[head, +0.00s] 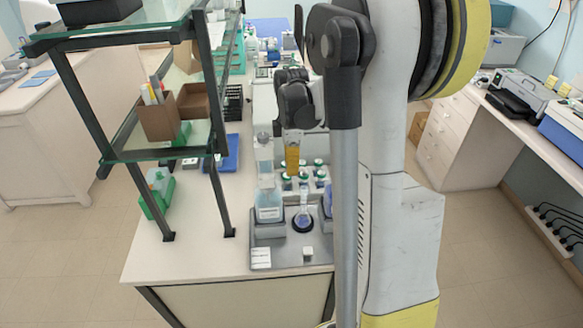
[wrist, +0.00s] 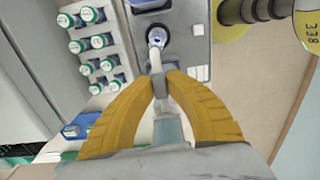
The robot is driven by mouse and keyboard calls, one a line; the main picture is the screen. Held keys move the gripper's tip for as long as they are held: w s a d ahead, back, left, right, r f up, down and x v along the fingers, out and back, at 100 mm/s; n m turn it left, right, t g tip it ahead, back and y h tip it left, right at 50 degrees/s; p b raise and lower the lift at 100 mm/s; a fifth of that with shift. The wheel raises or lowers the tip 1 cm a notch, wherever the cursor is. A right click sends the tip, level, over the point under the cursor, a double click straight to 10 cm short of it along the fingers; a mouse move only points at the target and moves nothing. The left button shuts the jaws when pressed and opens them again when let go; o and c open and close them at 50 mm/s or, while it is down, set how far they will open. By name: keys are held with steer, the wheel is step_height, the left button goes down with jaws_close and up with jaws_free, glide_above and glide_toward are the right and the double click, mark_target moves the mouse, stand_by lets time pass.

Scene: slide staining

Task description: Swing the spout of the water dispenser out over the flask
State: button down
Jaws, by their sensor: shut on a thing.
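The water dispenser (head: 269,205) is a clear bottle of bluish liquid with a narrow upper part, on the left of a grey tray. Part of it shows beneath my fingers in the wrist view (wrist: 168,130). The flask (head: 304,215) stands to its right on a dark round base; the wrist view shows it from above, beyond my fingertips (wrist: 157,37). My gripper (head: 292,172), with yellow fingers, is beside the dispenser's top. It is shut on a small grey piece, apparently the spout (wrist: 160,88); the fingers hide much of it.
A rack of green-capped vials (wrist: 98,20) stands close behind the flask. Another bottle (head: 327,200) is at the tray's right, partly hidden by my arm. The grey tray (head: 285,256) carries small white blocks at its front. A glass shelf (head: 150,150) stands at left.

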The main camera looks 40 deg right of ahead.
steer(key=c, duration=1.4)
jaws_free()
steer(key=shift+w, duration=0.1)
steer(key=shift+r, duration=0.1)
step_height(320, 180, up, 12)
steer(key=shift+f, duration=0.1)
